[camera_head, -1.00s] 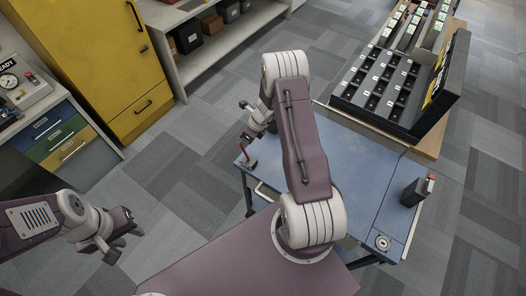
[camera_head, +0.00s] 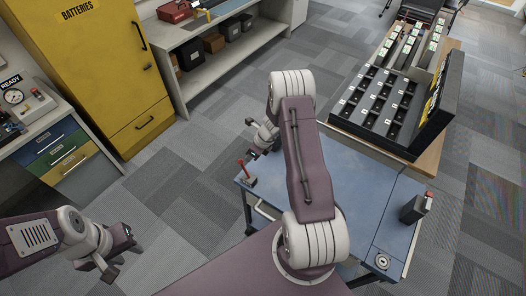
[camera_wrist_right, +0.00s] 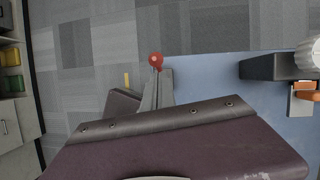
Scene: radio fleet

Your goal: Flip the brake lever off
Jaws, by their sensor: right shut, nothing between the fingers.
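The brake lever (camera_head: 241,167) is a small red lever on a dark base at the left corner of the blue cart top (camera_head: 345,170). It stands tilted up and left. In the right wrist view its round red knob (camera_wrist_right: 155,60) shows just past the mauve gripper body. My right gripper (camera_head: 254,138) is shut and empty, just beyond and above the lever in the head view. I see no clear contact with the lever. Its fingertips are hard to make out in the wrist view. My left gripper (camera_head: 116,263) hangs over the floor at lower left, away from the cart; its finger gap is unclear.
A black slotted rack (camera_head: 385,105) stands on a wooden table beyond the cart. A dark handheld radio (camera_head: 413,208) stands on the cart's right side, near a round fitting (camera_head: 382,261). A yellow cabinet (camera_head: 95,70) and drawers (camera_head: 62,160) are at left. Carpet between is clear.

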